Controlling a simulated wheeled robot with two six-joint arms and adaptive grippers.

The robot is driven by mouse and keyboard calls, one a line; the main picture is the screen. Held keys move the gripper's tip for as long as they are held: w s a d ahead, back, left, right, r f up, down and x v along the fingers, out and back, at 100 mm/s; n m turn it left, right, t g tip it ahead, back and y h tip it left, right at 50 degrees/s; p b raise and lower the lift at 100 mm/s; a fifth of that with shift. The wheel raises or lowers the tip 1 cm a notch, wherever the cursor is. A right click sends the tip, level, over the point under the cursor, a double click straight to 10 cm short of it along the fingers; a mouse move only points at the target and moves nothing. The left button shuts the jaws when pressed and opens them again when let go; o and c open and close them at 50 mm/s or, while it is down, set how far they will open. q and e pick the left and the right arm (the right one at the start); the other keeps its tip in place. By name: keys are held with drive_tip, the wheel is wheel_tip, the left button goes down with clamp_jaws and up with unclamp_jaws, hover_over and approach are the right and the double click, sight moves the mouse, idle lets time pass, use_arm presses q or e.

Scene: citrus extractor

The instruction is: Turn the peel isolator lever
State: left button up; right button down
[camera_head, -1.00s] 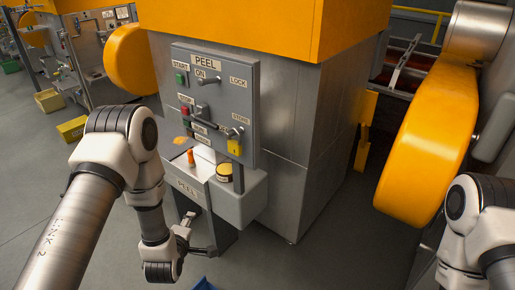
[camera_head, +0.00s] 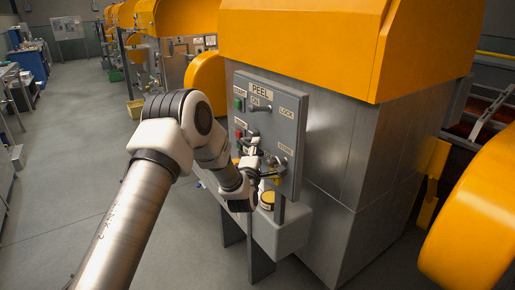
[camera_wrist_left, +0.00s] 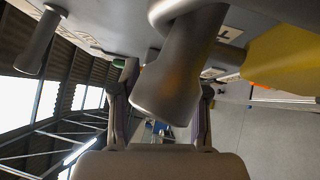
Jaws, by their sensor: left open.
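The grey PEEL panel (camera_head: 296,103) stands on the front of the machine. My left gripper (camera_head: 262,168) is at the panel's lower part, by the yellow padlock (camera_head: 277,176) and the STORE label. In the left wrist view, a thick dark grey handle (camera_wrist_left: 170,92) stands between the open fingers of my left gripper (camera_wrist_left: 162,112); I cannot tell whether they touch it. A second grey handle (camera_wrist_left: 38,42) is at the left. My right gripper is out of view.
A grey tray (camera_head: 290,232) is fixed below the panel and holds a round yellow-topped tin (camera_head: 267,198). An orange rounded cover (camera_head: 475,230) stands at the right. The floor (camera_head: 80,170) at the left is clear.

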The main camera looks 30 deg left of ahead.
use_arm(q)
drive_tip(key=shift+a+f, duration=0.1)
drive_tip(key=shift+a, duration=0.15)
drive_tip(key=shift+d, duration=0.2)
clamp_jaws()
